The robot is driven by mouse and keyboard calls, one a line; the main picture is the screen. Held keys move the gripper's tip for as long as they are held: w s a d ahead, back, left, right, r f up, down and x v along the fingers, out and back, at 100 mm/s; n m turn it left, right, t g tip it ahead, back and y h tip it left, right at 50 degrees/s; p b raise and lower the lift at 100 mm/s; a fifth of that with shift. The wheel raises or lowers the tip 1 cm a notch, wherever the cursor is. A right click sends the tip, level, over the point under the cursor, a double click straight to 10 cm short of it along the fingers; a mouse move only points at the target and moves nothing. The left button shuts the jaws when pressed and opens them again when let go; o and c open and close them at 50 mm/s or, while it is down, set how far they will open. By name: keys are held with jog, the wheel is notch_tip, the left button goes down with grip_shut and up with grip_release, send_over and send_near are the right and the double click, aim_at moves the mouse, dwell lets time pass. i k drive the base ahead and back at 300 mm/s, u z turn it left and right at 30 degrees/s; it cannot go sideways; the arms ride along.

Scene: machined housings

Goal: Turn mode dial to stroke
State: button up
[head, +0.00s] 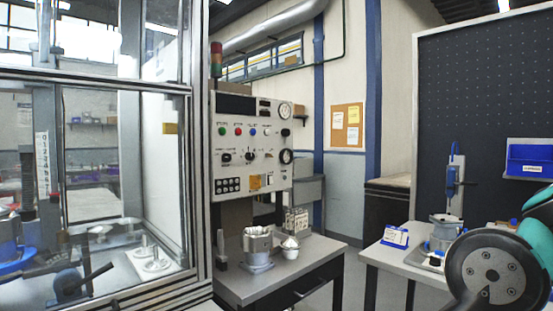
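A light grey control panel (222,108) stands left of the middle in the head view, behind a small table. Its lower half carries a row of dark rotary knobs: a left knob (226,157) and a middle knob (250,156). Their labels are too small to read, so I cannot tell which one is the mode dial or where it points. My gripper is not in view. Part of my arm shows at the lower right, well away from the panel.
A grey table (322,246) before the panel bears a machined housing (258,246) and a smaller silver part (290,248). A glass-walled enclosure (188,150) fills the left side. A right-hand table (385,255) holds a fixture and a blue-white box (395,237). Floor shows between the tables.

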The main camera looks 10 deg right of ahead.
aim_at(226, 157)
jog(key=z, duration=0.15)
jog(key=i, duration=1.45)
jog(key=u, duration=0.7)
